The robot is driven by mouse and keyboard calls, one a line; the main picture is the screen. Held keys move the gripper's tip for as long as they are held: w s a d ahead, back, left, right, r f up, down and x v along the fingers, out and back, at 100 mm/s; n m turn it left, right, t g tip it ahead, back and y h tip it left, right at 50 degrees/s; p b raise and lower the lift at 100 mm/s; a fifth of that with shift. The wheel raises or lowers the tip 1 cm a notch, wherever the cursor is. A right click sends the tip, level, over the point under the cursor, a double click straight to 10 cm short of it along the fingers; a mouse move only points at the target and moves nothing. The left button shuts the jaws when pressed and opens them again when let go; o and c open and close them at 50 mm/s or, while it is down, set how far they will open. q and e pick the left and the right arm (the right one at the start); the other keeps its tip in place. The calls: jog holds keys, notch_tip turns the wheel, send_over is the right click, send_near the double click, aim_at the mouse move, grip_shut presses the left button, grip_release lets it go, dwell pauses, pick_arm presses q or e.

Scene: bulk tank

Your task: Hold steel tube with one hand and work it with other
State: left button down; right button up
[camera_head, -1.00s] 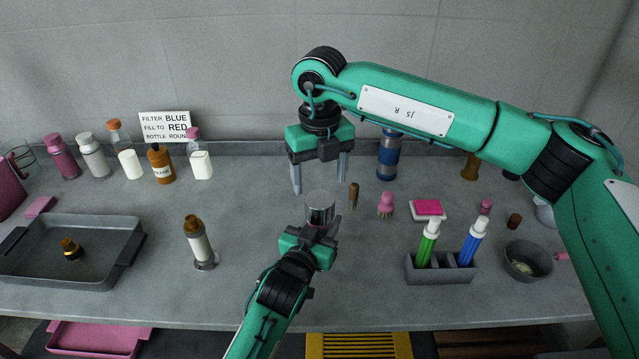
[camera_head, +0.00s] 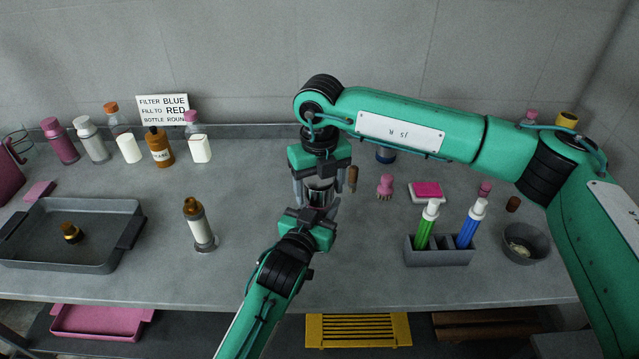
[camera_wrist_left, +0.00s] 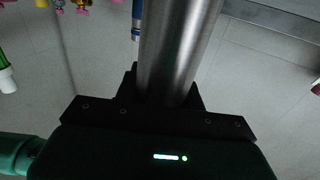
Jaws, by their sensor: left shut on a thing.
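The steel tube (camera_head: 320,190) stands upright over the middle of the bench, with its upper part between the right gripper's fingers. My left gripper (camera_head: 308,215) is shut on the tube from the front and below. In the left wrist view the tube (camera_wrist_left: 178,50) is a wide, shiny column rising from the dark jaws. My right gripper (camera_head: 319,198) points down from above, one finger on each side of the tube. Its fingers look spread, with slight gaps beside the tube. Contact there is hard to judge, as the gripper body hides the tube's top.
Bottles (camera_head: 160,148) line the back. A grey holder (camera_head: 440,252) with green and blue bottles and a bowl (camera_head: 525,243) stand right.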

jog(key=c, duration=0.8)
jog(key=shift+n, duration=1.7)
jog(key=o, duration=0.9)
jog(key=shift+o, duration=0.8)
jog(key=shift+s+a, duration=0.15)
jog(key=shift+r, duration=0.1)
